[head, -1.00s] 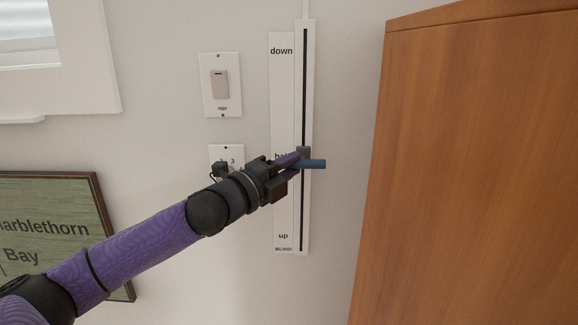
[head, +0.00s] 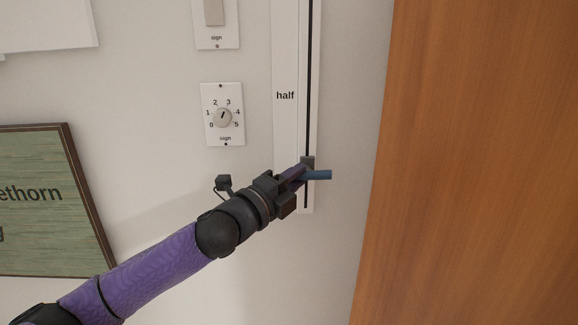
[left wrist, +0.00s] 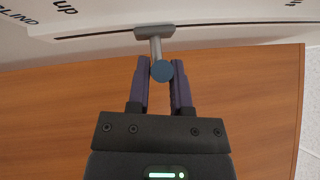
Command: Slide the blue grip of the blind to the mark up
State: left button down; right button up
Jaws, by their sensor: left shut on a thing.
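The blue grip (head: 320,175) sticks out from its grey slider (head: 308,161) on the dark vertical slot (head: 309,75) of the blind's white strip. My left gripper (head: 302,173) is shut on the grip. In the left wrist view the grip's round blue end (left wrist: 162,71) is between the two fingers (left wrist: 161,84), below the grey slider (left wrist: 154,31). The grip is well below the "half" mark (head: 285,95). The "up" mark shows in the left wrist view (left wrist: 66,9), left of the slider; my gripper hides it in the head view.
A wooden panel (head: 470,160) stands close on the right. Left of the strip are a numbered dial (head: 223,116) and a switch plate (head: 215,15). A green framed sign (head: 50,205) hangs at the left. The slot ends a little below the grip.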

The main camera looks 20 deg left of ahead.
pick_arm(q)
notch_tip(320, 180, down, 7)
jog(key=b, duration=0.3)
jog(key=shift+b, duration=0.35)
pick_arm(e)
notch_tip(320, 180, down, 5)
jog(key=shift+s+d+r, duration=0.1)
jog(key=shift+d, duration=0.05)
pick_arm(q)
jog(key=shift+f, duration=0.1)
jog(key=c, duration=0.5)
grip_release()
jog(key=shift+c, duration=0.2)
jog(key=b+v, duration=0.3)
jog(key=v, duration=0.7)
jog(key=shift+b, duration=0.35)
pick_arm(e)
jog(key=f, duration=0.3)
jog(key=shift+s+d+f, duration=0.1)
jog(key=shift+d+f, duration=0.3)
